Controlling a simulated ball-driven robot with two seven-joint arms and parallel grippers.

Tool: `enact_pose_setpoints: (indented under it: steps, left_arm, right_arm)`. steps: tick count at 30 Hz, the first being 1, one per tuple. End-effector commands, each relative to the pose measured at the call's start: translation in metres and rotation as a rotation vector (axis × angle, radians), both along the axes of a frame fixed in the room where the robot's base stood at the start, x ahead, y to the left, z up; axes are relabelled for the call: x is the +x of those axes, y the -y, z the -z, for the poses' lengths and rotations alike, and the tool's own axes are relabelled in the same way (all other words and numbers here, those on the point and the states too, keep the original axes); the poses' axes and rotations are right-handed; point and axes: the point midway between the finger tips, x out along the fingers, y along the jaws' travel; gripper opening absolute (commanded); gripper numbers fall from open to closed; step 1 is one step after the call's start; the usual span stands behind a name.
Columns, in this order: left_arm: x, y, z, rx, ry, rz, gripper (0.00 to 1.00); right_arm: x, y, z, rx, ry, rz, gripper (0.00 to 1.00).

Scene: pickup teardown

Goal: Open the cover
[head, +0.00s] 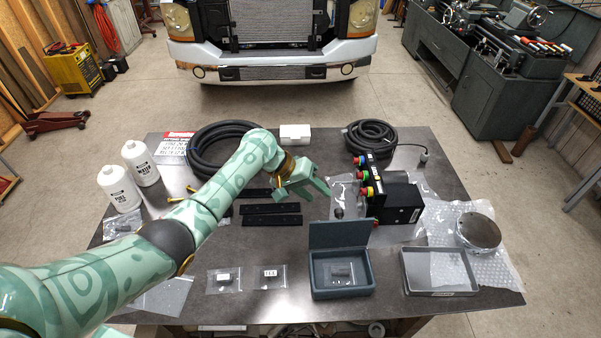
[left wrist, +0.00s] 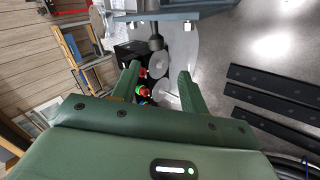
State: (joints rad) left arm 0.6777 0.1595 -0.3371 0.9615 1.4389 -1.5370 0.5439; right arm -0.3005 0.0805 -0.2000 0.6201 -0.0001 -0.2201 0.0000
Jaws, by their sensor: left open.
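A black control box (head: 402,203) with red, green, blue and yellow buttons stands right of the table's middle. A clear cover panel (head: 346,190) with a dark round knob (head: 338,212) is on its left, button side; I cannot tell its exact angle. The knob also shows in the left wrist view (left wrist: 156,43), beyond my fingertips. My left gripper (head: 318,190) is open and empty, just left of the clear panel and apart from the knob. In the left wrist view its two fingers (left wrist: 159,72) point toward the buttons (left wrist: 143,92). My right gripper is out of view.
A grey lidded box (head: 340,292), its lid (head: 338,235) raised, stands in front of the control box. A grey tray (head: 412,262) and a round metal part (head: 478,230) lie to the right. Black strips (head: 271,209), hoses (head: 371,136) and white bottles (head: 118,188) are around.

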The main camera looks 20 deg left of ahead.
Motion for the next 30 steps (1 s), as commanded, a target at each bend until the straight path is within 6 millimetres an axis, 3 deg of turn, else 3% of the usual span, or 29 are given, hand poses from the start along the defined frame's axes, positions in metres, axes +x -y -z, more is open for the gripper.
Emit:
enact_pose_setpoints:
  steps: [3,9,30]
  left_arm:
    - [-0.005,-0.019,-0.022,0.003,0.002,0.0,0.44]
    - [-0.01,-0.035,-0.04,0.003,0.0,-0.001,0.44]
    - [-0.011,-0.038,-0.044,0.002,-0.002,0.001,0.44]
  right_arm:
    - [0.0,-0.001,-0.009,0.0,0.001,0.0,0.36]
    - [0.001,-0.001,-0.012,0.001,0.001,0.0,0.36]
    - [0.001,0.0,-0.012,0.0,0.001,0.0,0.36]
